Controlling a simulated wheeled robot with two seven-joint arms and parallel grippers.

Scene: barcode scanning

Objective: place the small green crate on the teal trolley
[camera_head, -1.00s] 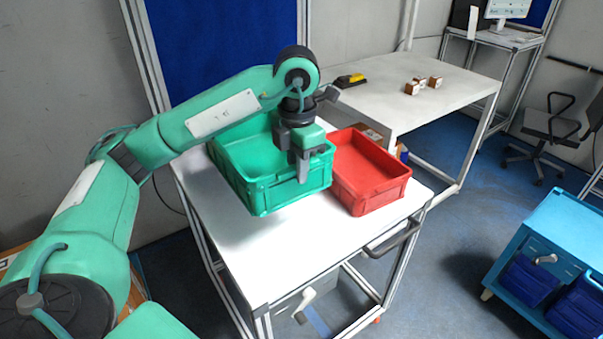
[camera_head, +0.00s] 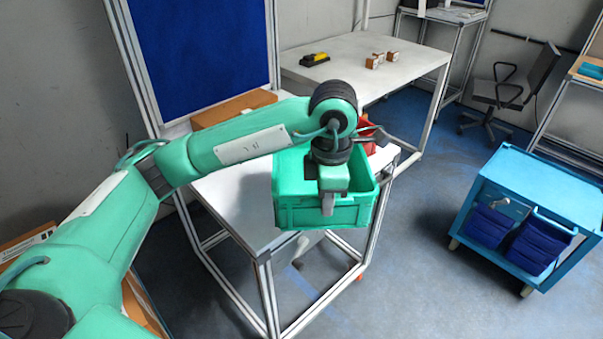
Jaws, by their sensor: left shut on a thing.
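The small green crate (camera_head: 300,214) hangs upright from my left gripper (camera_head: 328,204) in the head view, above the front right part of the white table. My left gripper is shut on the crate's near wall. The arm hides part of the crate's inside and rim. The teal trolley (camera_head: 548,180) stands on the floor at the right, apart from the crate. Its flat top looks clear. My right gripper is not in view.
The white table (camera_head: 232,205) is under and behind the crate. A red crate (camera_head: 368,128) is mostly hidden behind my arm. A farther table (camera_head: 345,65) holds small boxes (camera_head: 376,60) and a yellow-black device (camera_head: 314,60). Open blue floor (camera_head: 420,215) lies between the white table and the trolley.

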